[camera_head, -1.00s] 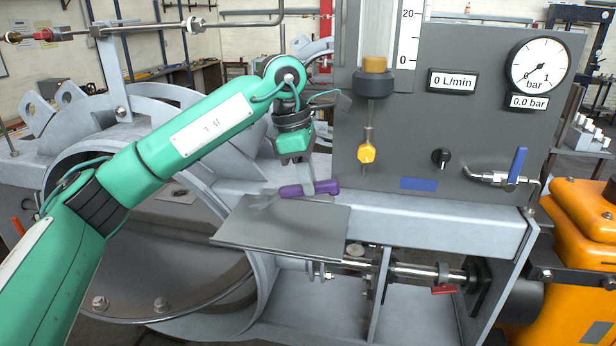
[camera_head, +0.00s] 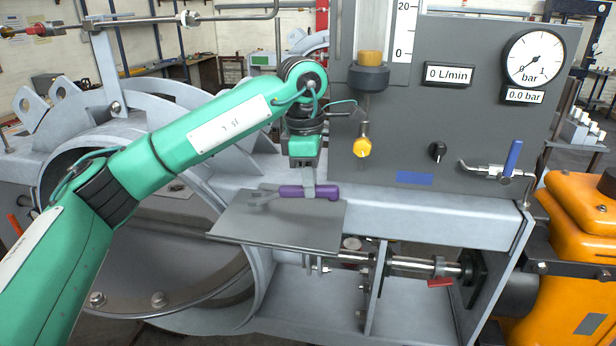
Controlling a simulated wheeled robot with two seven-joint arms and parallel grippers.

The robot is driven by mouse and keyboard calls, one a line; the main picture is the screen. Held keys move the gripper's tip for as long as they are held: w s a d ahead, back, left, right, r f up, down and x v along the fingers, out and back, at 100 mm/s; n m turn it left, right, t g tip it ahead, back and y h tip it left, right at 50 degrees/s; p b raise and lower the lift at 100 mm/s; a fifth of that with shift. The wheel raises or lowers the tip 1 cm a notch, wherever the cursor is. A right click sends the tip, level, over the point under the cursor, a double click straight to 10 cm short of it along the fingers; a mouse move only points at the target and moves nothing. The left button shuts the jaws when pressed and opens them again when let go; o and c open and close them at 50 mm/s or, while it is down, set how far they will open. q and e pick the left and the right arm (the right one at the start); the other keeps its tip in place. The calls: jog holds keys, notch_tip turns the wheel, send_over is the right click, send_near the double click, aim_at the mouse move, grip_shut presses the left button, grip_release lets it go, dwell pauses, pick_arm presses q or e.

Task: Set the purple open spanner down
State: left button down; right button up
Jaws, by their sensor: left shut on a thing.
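The purple open spanner (camera_head: 326,192) has a purple handle and a grey open jaw that points left. It lies level at the back part of a flat grey tray (camera_head: 270,230). I cannot tell whether it touches the tray surface or is just above it. My left gripper (camera_head: 310,191) comes down from above and is shut on the spanner around its purple handle. The fingers hide a small part of the handle. My right gripper is not in view.
A grey panel (camera_head: 440,120) with a pressure gauge (camera_head: 535,59), a yellow knob (camera_head: 362,147) and a blue-handled valve (camera_head: 513,157) stands behind and to the right. The front of the tray is bare. A large round flanged duct lies left of it.

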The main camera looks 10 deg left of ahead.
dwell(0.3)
pick_arm(q)
jog(key=shift+d+f+y, duration=0.15)
jog(key=shift+f+y, duration=0.15)
jog(key=shift+f, duration=0.05)
jog(key=c, duration=1.6)
grip_release()
jog(key=o, duration=0.5)
